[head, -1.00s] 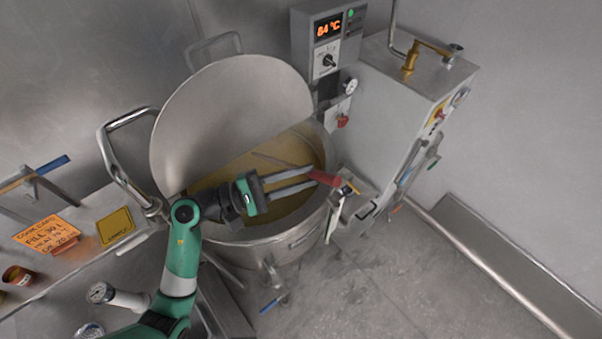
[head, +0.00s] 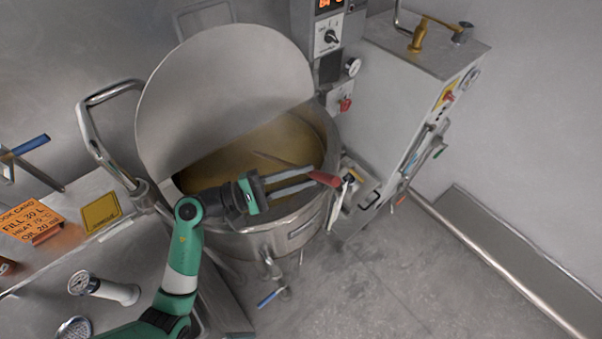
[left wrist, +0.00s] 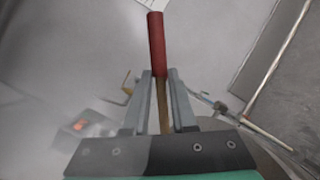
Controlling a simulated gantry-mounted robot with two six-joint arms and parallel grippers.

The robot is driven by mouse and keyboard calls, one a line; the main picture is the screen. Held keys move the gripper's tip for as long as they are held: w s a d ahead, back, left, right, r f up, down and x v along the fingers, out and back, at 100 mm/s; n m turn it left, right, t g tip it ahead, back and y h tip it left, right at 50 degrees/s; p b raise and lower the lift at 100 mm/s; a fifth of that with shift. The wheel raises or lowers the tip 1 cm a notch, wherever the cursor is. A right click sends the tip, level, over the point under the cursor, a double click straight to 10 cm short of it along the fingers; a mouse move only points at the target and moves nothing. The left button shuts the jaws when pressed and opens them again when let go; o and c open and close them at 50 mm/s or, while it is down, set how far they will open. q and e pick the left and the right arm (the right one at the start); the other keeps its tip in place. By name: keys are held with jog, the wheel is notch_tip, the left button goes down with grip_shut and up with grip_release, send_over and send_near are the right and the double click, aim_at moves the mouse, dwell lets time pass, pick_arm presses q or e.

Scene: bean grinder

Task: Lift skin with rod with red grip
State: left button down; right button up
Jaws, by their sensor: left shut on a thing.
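My left gripper (head: 312,177) is shut on the rod with the red grip, above the front right part of the pot. The red grip (head: 325,179) sticks out past the fingertips towards the pot's right rim. The thin rod (head: 272,158) slants up and left over the yellow-brown contents (head: 285,136); whether its tip touches them cannot be told. No separate skin can be made out on that surface. In the left wrist view, the rod (left wrist: 163,105) runs between the two fingers, with the red grip (left wrist: 156,43) beyond them. My right gripper is not in view.
The steel pot (head: 300,215) has a raised round lid (head: 215,85) covering its back left side. A control box (head: 333,38) and a steel cabinet (head: 420,85) stand at the right. A counter with an orange card (head: 30,222) and a yellow plate (head: 101,212) lies at the left.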

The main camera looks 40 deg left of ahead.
pick_arm(q)
notch_tip(320, 180, down, 8)
jog(key=b, duration=0.6)
jog(key=shift+r+b, duration=0.2)
jog(key=shift+b, duration=0.1)
jog(key=shift+r, duration=0.1)
dwell(1.0)
notch_tip(320, 180, up, 4)
jog(key=p, duration=0.7)
jog(key=shift+r, duration=0.15)
notch_tip(320, 180, up, 14)
jog(key=p, duration=1.4)
jog(key=shift+f+p, duration=0.2)
jog(key=shift+p, duration=0.2)
dwell(0.3)
